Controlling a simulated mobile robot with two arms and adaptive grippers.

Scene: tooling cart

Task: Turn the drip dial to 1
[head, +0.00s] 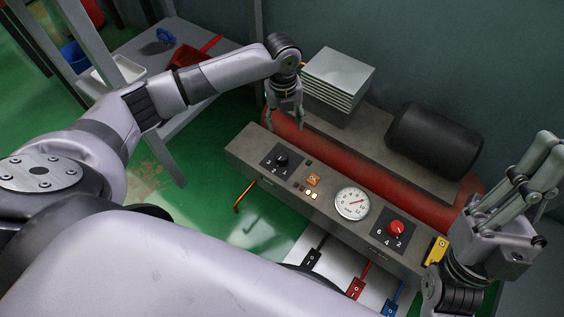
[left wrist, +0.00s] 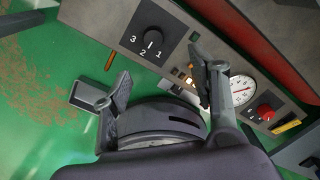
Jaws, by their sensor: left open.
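The black dial (head: 281,160), marked 1, 2 and 3, sits on the left part of the grey control panel (head: 240,146). It also shows in the left wrist view (left wrist: 152,40), where its white mark points down, near the 2 and 1; the exact setting is hard to tell. My left gripper (head: 286,122) is open and empty, pointing down above and behind the black dial, apart from it. Its spread fingers (left wrist: 150,82) show in the left wrist view. My right gripper (head: 520,175) is raised at the right, fingers up; its opening is unclear.
A red dial (head: 396,228) marked 6, 4, 2 and a round gauge (head: 352,203) share the panel, with small orange lit buttons (head: 313,180). Behind are a red tank (head: 400,171), a black cylinder (head: 433,139) and stacked plates (head: 339,72). Coloured levers hang in front.

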